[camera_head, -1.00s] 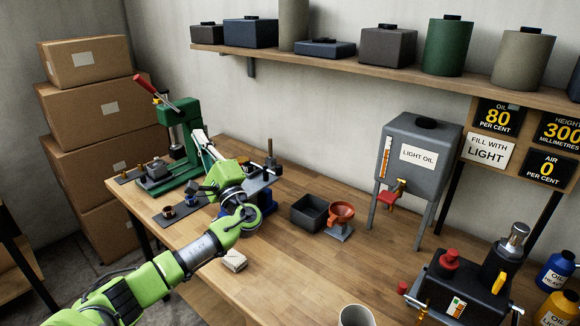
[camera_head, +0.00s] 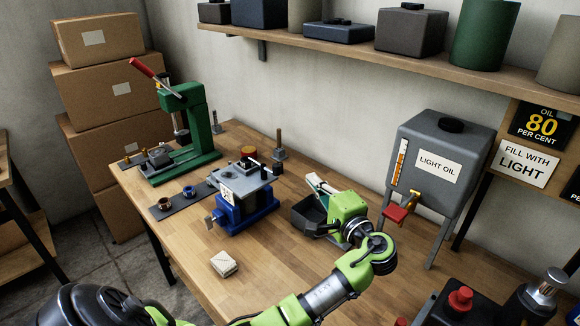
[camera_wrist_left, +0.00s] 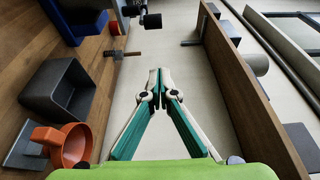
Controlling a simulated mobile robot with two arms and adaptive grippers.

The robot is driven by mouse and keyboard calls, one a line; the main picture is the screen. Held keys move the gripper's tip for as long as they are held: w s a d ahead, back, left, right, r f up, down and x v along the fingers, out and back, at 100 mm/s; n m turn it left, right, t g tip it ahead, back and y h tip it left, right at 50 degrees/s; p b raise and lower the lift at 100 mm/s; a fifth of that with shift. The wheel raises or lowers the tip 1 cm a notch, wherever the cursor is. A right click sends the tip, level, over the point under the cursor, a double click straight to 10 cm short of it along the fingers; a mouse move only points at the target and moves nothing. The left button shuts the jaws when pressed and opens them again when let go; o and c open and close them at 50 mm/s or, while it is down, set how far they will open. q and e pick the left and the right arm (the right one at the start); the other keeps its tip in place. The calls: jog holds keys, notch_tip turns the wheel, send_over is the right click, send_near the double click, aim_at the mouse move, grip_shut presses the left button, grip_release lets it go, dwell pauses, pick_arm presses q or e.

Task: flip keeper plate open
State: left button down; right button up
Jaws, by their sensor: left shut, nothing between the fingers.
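A blue fixture (camera_head: 249,211) with a grey top plate (camera_head: 238,179) stands on the bench. I cannot tell for sure which part is the keeper plate. A small metal piece (camera_head: 211,221) sticks out at the fixture's left side. My left gripper (camera_head: 311,178) is to the right of the fixture, above the dark open box, and apart from the fixture. In the left wrist view its fingertips (camera_wrist_left: 155,82) meet with nothing between them. Part of the fixture's blue body (camera_wrist_left: 80,22) shows at the top left there. My right gripper is not in view.
A green press (camera_head: 189,130) stands at the bench's far left. The dark box (camera_wrist_left: 62,88) and an orange funnel (camera_wrist_left: 68,143) lie beside my left gripper. The light oil tank (camera_head: 437,170) stands to the right. A pale block (camera_head: 223,264) lies near the front edge.

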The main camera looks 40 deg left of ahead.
pick_arm(q)
jog(key=a+p, duration=0.7)
jog(key=a, duration=0.2)
jog(key=shift+a, duration=0.2)
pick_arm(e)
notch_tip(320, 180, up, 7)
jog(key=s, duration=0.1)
pick_arm(q)
jog(key=shift+w, duration=0.15)
jog(key=shift+f, duration=0.1)
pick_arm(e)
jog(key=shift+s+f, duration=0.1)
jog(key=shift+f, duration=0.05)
